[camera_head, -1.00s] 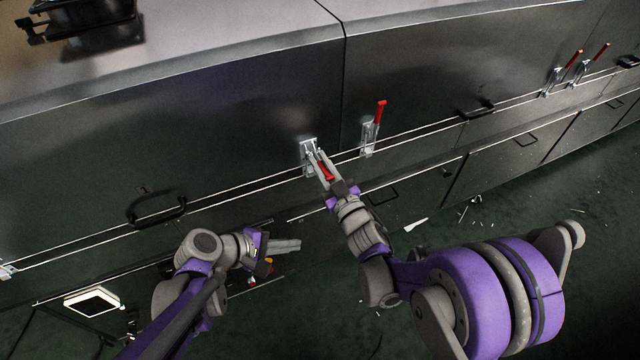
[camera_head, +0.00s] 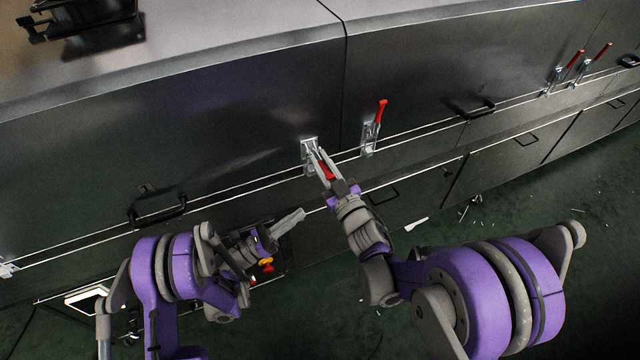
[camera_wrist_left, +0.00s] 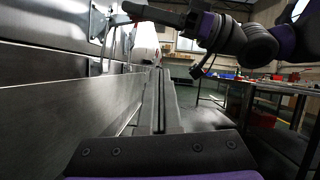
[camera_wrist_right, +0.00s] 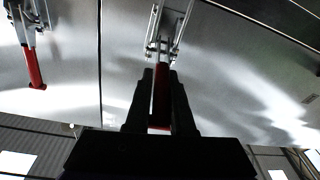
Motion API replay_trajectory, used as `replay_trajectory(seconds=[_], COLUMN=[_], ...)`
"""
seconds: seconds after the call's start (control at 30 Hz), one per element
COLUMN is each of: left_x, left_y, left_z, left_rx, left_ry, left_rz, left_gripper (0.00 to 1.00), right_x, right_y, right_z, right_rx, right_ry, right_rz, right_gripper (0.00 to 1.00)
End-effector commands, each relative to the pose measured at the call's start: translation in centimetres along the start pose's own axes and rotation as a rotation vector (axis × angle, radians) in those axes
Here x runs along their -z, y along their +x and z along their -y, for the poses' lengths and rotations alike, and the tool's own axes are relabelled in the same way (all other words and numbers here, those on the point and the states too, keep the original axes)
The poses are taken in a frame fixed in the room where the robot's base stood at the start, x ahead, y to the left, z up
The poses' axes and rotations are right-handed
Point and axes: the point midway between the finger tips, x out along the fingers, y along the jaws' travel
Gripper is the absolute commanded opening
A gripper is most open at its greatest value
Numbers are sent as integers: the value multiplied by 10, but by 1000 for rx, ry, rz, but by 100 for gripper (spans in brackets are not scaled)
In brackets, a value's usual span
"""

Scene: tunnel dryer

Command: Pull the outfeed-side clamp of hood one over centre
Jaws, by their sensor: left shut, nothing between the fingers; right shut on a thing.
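The held clamp (camera_head: 309,145) is a silver toggle clamp on the dark left hood panel, just left of the panel seam. Its red handle (camera_head: 327,170) points down and outward, away from the panel. My right gripper (camera_head: 316,155) is shut on this handle, which shows red between the fingers in the right wrist view (camera_wrist_right: 160,95). The fingers partly hide the clamp. My left gripper (camera_head: 300,213) is shut and empty, below the clamp and apart from it. In the left wrist view its fingers (camera_wrist_left: 158,78) lie together alongside the panel wall.
A second clamp (camera_head: 370,135) right of the seam has its red handle upright. Two more red-handled clamps (camera_head: 568,72) stand far right. A black handle (camera_head: 158,210) sticks out on the left panel. Green floor lies below right.

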Motion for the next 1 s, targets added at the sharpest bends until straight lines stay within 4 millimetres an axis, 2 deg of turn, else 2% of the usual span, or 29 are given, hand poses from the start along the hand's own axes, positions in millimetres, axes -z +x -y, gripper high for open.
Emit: replay_trajectory(seconds=[0.13, 0.23, 0.63, 0.8, 1.0], left_x=[0, 0, -2, -28, -40], left_y=[4, 17, 100, 104, 106], left_z=[0, 0, 1, -1, -1], left_rx=[2, 3, 4, 0, 0], left_ry=[-22, -23, -20, -18, -18], left_rz=[22, 23, 20, 20, 19], left_gripper=[0, 0, 0, 0, 0], right_x=[2, 2, 2, 2, 2], right_y=[1, 1, 1, 1, 1], right_z=[3, 3, 3, 3, 3], right_rx=[8, 8, 8, 8, 8], right_ry=[1, 1, 1, 1, 1], right_rz=[-7, -7, -7, -7, -7], right_gripper=[0, 0, 0, 0, 0])
